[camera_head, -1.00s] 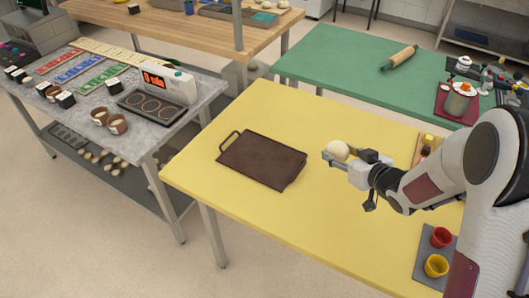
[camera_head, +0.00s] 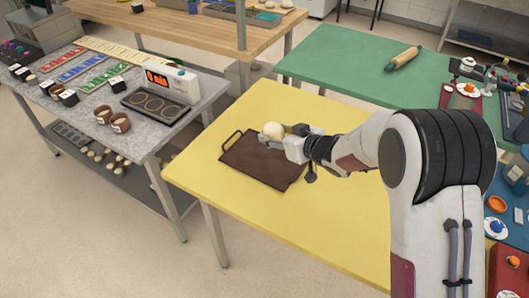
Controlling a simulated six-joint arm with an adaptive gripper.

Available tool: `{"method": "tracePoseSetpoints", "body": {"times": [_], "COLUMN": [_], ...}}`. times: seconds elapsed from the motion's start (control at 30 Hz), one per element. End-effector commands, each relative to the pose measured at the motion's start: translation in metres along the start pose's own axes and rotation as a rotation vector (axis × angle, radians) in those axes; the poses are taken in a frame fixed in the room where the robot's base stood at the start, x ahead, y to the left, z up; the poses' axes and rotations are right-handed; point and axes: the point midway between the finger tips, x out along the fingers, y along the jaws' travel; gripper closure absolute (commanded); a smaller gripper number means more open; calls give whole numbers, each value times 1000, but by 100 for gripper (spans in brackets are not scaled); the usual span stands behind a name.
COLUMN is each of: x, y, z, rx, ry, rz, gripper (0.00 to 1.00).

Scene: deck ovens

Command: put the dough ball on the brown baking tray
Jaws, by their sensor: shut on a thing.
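The dough ball (camera_head: 273,131) is pale and round. My gripper (camera_head: 276,136) is shut on it and points to the left. The brown baking tray (camera_head: 250,164) lies on the yellow table, with a handle at its far left corner. In the picture the dough ball overlaps the tray's far edge, and it seems to be held above it. The exact height cannot be told. My gripper and wrist hide the tray's right far corner.
The yellow table (camera_head: 258,217) is clear in front of and left of the tray. A green table (camera_head: 340,60) with a rolling pin (camera_head: 402,58) stands behind. My arm hides the yellow table's right part.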

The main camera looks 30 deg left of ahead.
Motion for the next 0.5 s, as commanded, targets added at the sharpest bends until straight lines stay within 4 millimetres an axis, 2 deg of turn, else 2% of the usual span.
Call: {"method": "tracePoseSetpoints", "body": {"times": [0.33, 0.5], "x": [0, 4], "y": [0, 0], "z": [1, 10], "rx": [3, 3], "ry": [1, -1], "rz": [0, 0], "gripper": [72, 72]}}
